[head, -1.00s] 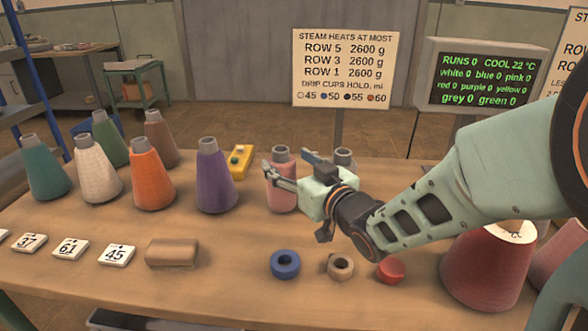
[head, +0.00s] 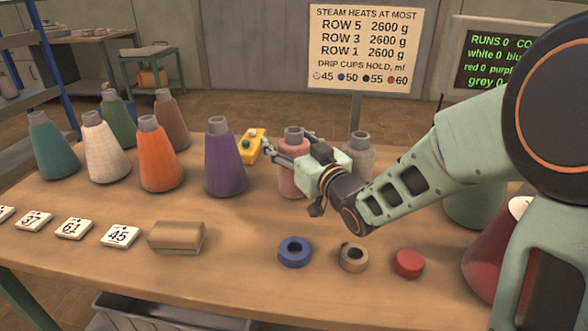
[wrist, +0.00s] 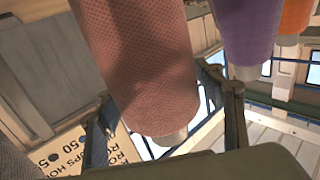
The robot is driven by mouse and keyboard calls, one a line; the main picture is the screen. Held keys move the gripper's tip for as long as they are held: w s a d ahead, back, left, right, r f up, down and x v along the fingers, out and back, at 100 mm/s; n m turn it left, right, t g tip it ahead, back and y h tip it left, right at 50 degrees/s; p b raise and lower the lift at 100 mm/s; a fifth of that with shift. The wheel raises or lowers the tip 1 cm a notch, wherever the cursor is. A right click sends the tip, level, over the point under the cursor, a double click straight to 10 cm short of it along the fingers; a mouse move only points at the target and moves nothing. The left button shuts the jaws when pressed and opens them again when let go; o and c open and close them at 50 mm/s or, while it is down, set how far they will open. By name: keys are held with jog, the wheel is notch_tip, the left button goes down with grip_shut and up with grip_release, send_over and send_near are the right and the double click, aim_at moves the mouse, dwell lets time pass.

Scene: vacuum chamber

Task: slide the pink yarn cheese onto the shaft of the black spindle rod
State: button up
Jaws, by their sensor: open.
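The pink yarn cheese (head: 291,182) is a tapered cone with a grey tube top, standing upright on the table behind my gripper in the head view. My gripper (head: 285,147) is open at its upper part. In the wrist view the pink cheese (wrist: 140,60) appears upside down and lies between the two spread fingers (wrist: 165,95). I cannot tell whether either finger touches it. In the head view the gripper body hides part of its right side. I cannot make out the black spindle rod in either view.
A purple cone (head: 225,165) stands left of the pink one and a grey cone (head: 358,158) close on its right. A yellow button box (head: 252,146) is behind. Blue (head: 294,252), brown (head: 353,257) and red (head: 409,263) small pieces lie in front, beside a brown block (head: 176,237).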

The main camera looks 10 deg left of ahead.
jog(key=shift+x, duration=1.2)
grip_shut()
